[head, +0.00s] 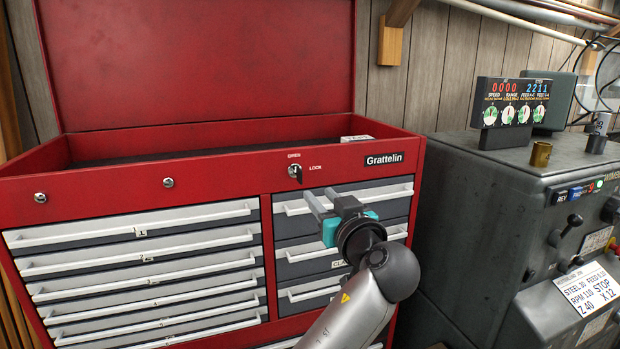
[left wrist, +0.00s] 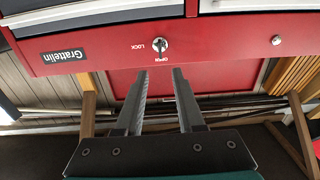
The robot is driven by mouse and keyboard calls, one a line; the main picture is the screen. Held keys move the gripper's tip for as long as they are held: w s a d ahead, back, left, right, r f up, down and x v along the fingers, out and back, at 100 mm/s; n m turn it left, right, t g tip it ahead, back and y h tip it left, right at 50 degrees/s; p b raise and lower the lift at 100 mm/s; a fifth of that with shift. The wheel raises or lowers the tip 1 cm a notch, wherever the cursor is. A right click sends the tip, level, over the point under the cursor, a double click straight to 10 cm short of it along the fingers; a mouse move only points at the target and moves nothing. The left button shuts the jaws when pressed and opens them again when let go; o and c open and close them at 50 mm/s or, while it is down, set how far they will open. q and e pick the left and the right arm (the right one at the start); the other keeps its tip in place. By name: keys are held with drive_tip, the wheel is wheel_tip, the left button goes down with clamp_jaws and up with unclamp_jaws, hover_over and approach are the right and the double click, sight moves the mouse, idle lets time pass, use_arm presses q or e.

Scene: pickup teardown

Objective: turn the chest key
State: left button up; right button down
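The red tool chest (head: 225,163) has a lock with "OPEN" and "LOCK" labels on its front rim. The key (head: 298,173) sits in that lock, its dark head showing. In the left wrist view, the picture is upside down and the key (left wrist: 161,46) shows just beyond the fingertips. My left gripper (head: 318,192) is in front of the chest, just below and right of the key. Its fingers are parted and empty, also in the left wrist view (left wrist: 161,74), and appear apart from the key. My right gripper is not in view.
The chest's red lid (head: 200,60) stands open. Drawers with white handles (head: 140,232) lie below the lock. Two smaller round locks (head: 168,183) are on the rim at left. A dark grey machine (head: 490,215) with levers stands close at the right.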

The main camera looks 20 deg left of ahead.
sight(300, 183)
use_arm(q)
drive_tip(key=p+x, duration=0.2)
drive_tip(key=x, duration=1.1)
drive_tip(key=shift+a, duration=0.1)
clamp_jaws()
